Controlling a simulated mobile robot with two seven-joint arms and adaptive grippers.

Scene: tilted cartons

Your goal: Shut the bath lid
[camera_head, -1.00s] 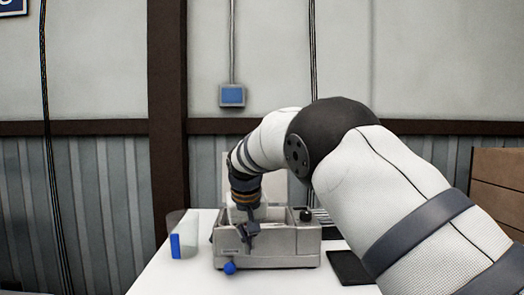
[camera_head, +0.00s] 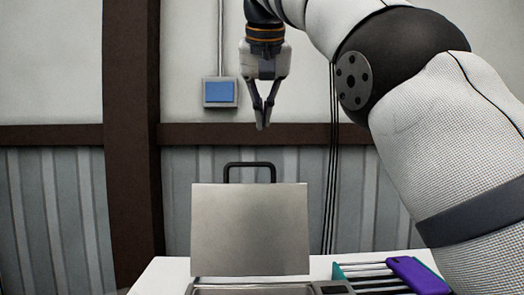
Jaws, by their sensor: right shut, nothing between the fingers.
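The bath lid (camera_head: 250,232) is a grey metal plate standing upright, open, behind the bath. A black loop handle (camera_head: 249,165) sits on its top edge. Only the rear rim of the bath (camera_head: 262,288) shows at the bottom edge of the picture; the rest is cut off. My right gripper (camera_head: 262,126) points down, shut and empty, a little above the handle and apart from it in the picture. How far it is in front of or behind the lid I cannot tell. My left gripper is not in view.
A rack with metal bars and green ends (camera_head: 352,271) stands right of the bath, with a purple object (camera_head: 417,275) on it. The white table (camera_head: 165,275) is clear left of the bath. A blue-faced wall box (camera_head: 220,92) hangs behind.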

